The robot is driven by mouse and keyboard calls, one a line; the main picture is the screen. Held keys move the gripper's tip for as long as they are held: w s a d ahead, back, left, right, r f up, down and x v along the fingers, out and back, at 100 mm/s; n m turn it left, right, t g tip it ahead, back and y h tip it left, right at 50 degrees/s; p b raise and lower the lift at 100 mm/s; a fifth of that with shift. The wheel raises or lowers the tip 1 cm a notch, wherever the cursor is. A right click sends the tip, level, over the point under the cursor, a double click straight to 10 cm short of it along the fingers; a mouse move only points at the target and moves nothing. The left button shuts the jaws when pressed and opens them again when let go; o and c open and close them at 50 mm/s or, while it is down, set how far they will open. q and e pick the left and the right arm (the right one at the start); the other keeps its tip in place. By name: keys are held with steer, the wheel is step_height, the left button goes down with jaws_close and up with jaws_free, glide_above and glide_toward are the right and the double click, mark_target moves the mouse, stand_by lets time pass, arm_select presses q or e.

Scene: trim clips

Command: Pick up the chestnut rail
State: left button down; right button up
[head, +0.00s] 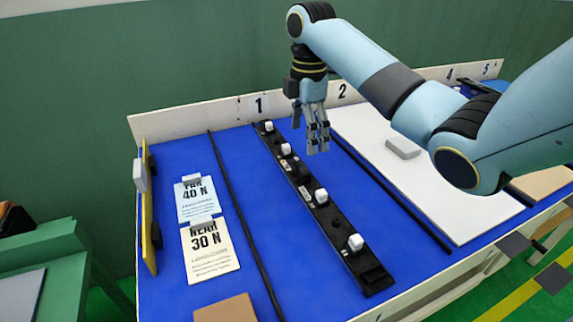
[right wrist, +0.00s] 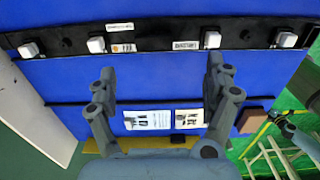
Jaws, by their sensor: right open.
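A long black rail (head: 325,210) with several white blocks along it lies on the blue table top. It also runs across the top of the right wrist view (right wrist: 150,38). No rail of a clear chestnut colour shows, and I cannot tell whether this is the chestnut rail. My right gripper (head: 312,135) hangs above the table, near the far part of the black rail and to its right in the head view. My left gripper is not in view.
Thin dark strips (head: 240,210) divide the blue top. Cards reading FAR 40 N (head: 197,202) and NEAR 30 N (head: 212,250) lie left of the rail. A brown block (head: 225,308) sits at the near edge. A white panel (head: 400,180) lies right. A low numbered wall (head: 200,117) stands behind.

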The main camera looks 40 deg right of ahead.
mark_target(302, 167)
steer(key=shift+w+f, duration=0.25)
steer(key=shift+f, duration=0.3)
steer(key=shift+w+f, duration=0.2)
steer(key=shift+f, duration=0.35)
steer(key=f, duration=0.3)
steer(key=shift+s+b, duration=0.2)
steer(key=shift+b, duration=0.1)
steer(key=shift+w+f, duration=0.1)
steer(key=shift+f, duration=0.25)
step_height(302, 167, down, 4)
steer(key=shift+w+d+r+b, duration=0.1)
steer(key=shift+w+b, duration=0.05)
steer(key=shift+b, duration=0.15)
steer(key=shift+f, duration=0.5)
steer(key=c, duration=0.4)
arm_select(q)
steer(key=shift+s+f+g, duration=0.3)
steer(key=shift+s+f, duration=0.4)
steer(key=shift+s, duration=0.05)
arm_select(e)
steer(key=shift+r, duration=0.1)
steer(key=c, duration=1.1)
